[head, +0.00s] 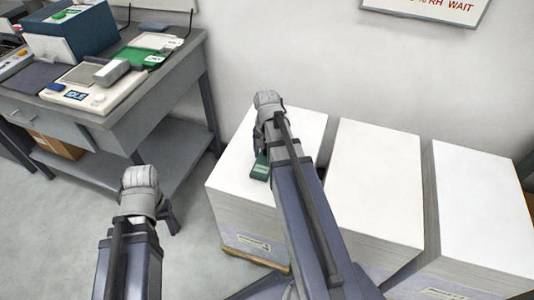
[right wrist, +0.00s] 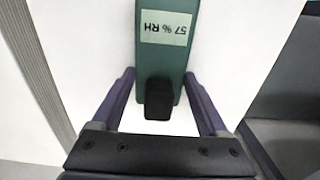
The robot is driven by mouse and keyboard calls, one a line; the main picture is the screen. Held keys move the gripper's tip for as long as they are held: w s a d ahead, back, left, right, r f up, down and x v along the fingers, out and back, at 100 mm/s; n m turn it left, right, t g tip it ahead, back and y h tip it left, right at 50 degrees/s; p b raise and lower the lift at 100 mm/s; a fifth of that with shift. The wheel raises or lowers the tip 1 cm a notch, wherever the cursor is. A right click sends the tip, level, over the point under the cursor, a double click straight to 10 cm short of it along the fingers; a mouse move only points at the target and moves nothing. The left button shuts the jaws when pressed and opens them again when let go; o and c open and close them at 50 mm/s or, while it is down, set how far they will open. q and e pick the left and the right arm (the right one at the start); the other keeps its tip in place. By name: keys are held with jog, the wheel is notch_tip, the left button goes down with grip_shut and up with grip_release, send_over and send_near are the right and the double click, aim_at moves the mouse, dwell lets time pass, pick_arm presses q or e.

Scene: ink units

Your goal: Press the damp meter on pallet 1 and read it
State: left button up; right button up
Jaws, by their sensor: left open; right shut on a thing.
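The damp meter (right wrist: 163,62) is a green body with a black end and a pale display. The display is upside down in the right wrist view and reads 57 % RH. The meter lies on the white top of the leftmost paper stack (head: 225,180), and a bit of its green body (head: 261,166) shows in the head view. My right gripper (right wrist: 162,88) is shut on the meter, one finger on each side; in the head view its arm hides much of it. My left gripper (head: 168,214) is open and empty, over the floor left of the stack.
Two more white paper stacks (head: 378,180) (head: 485,205) stand to the right with narrow gaps between them. A grey bench (head: 130,110) at the left holds a device with an IDLE display (head: 77,96). A wall sign (head: 430,8) ends in "% RH WAIT".

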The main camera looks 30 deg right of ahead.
jog(key=shift+r+p, duration=3.45)
jog(key=shift+r, duration=0.1)
